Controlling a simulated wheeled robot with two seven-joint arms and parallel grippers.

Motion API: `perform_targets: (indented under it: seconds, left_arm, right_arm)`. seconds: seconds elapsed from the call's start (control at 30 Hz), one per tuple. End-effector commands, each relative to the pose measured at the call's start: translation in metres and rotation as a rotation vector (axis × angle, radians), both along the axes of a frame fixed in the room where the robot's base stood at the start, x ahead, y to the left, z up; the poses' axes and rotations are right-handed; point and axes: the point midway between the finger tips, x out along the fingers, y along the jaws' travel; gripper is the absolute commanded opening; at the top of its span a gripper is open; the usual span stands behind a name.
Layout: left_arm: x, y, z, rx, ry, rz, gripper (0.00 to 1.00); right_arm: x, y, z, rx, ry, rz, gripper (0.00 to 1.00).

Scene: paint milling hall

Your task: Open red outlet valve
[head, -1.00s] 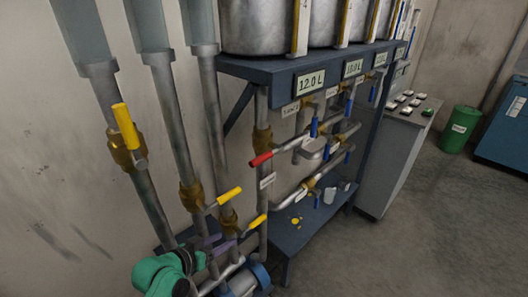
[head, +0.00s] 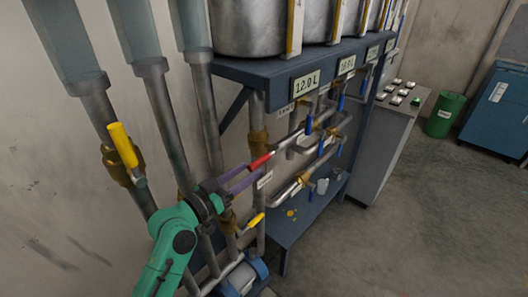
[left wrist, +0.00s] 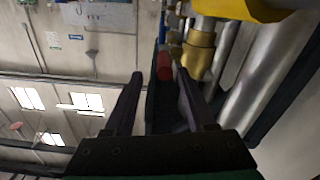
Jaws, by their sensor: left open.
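The red outlet valve handle (head: 261,161) is a short red lever below the tank shelf, pointing toward the left in the head view, by a brass valve body (head: 258,140) on a vertical pipe. My left gripper (head: 247,176) is open, its purple fingers reaching close to the red handle's end. In the left wrist view the red handle (left wrist: 164,66) shows between the two fingertips (left wrist: 160,75), a little beyond them. I cannot tell whether they touch it. My right gripper is out of view.
Yellow-handled valves (head: 122,145) sit on pipes at the left, with another yellow handle (head: 254,224) below my gripper. Blue-handled valves (head: 309,124) are right of the red handle. The blue shelf frame (head: 270,72) overhangs the pipes. Open floor (head: 430,220) lies at the right.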

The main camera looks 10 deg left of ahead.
Motion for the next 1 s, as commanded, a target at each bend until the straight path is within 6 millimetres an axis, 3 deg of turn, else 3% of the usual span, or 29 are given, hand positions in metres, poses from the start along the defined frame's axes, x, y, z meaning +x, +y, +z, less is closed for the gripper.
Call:
perform_targets:
  seconds: [0.1,0.3,0.63,0.77,0.8,1.0]
  left_arm:
    - [0.027,-0.018,0.006,-0.003,0.0,0.002,0.56]
    - [0.057,-0.041,0.002,0.0,0.002,0.002,0.56]
    - [0.063,-0.045,-0.001,0.002,0.001,0.002,0.56]
    - [0.063,-0.045,-0.001,0.002,0.001,0.002,0.06]
    - [0.063,-0.045,-0.001,0.002,0.001,0.002,0.0]
    - [0.063,-0.045,-0.001,0.002,0.001,0.003,0.0]
  right_arm:
    - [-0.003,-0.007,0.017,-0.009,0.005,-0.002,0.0]
    - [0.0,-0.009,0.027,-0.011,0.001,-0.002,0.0]
    - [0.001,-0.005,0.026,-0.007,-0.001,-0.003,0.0]
    - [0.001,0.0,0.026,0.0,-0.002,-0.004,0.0]
    - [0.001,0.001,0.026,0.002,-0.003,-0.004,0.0]
    - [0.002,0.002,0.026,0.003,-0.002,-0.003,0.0]
